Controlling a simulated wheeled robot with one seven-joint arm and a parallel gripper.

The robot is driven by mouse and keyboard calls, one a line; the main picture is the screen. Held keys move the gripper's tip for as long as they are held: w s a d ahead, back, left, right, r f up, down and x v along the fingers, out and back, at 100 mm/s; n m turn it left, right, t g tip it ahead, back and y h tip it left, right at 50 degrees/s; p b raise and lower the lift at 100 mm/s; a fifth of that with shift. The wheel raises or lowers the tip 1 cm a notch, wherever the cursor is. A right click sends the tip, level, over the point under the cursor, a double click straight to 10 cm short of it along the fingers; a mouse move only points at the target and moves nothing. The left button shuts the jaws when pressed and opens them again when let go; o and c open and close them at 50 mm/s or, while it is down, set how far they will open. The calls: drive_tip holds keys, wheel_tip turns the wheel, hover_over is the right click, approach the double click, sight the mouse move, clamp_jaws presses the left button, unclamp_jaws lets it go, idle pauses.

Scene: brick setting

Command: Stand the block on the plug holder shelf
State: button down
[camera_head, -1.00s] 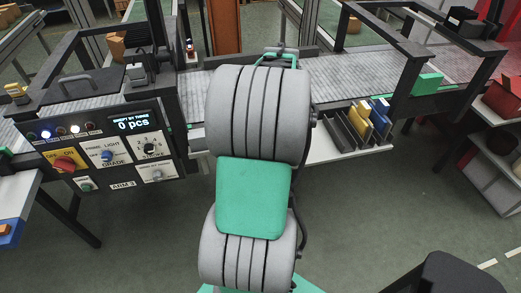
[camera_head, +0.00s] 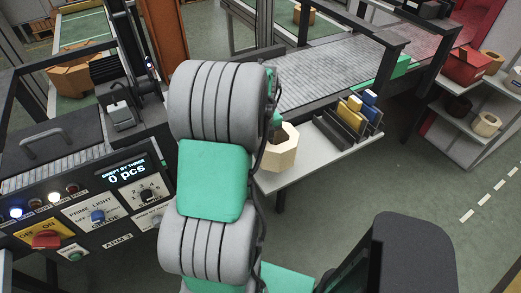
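A tan, many-sided block (camera_head: 281,152) shows just right of my arm, over the left part of the white shelf (camera_head: 322,165). I cannot tell whether it rests on the shelf or hangs above it. A dark slotted holder (camera_head: 338,130) stands on the shelf to the right of the block, with a yellow piece (camera_head: 350,109) and a blue piece (camera_head: 370,103) in it. My gripper is mostly hidden behind my arm; a small green part (camera_head: 275,118) shows right above the block. Its fingers cannot be seen, so a hold on the block cannot be confirmed.
A roller conveyor (camera_head: 315,75) with a dark frame runs behind the shelf. A control panel (camera_head: 95,215) reading 0 pcs stands at left. At right, a rack holds a red box (camera_head: 467,68) and tan rolls (camera_head: 487,124). Green floor is open between shelf and rack.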

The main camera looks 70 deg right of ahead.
drive_tip(key=f, duration=0.3)
drive_tip(key=shift+w+d, duration=0.1)
drive_tip(key=shift+w, duration=0.1)
drive_tip(key=shift+f+p, duration=0.45)
drive_tip(key=shift+f, duration=1.3)
drive_tip(key=shift+s, duration=0.1)
drive_tip(key=shift+f, duration=0.15)
drive_tip(key=c, duration=1)
unclamp_jaws()
drive_tip(key=shift+f, duration=0.1)
wheel_tip(320, 180, up, 12)
drive_tip(key=shift+r+b, duration=0.15)
drive_tip(key=shift+b, duration=0.95)
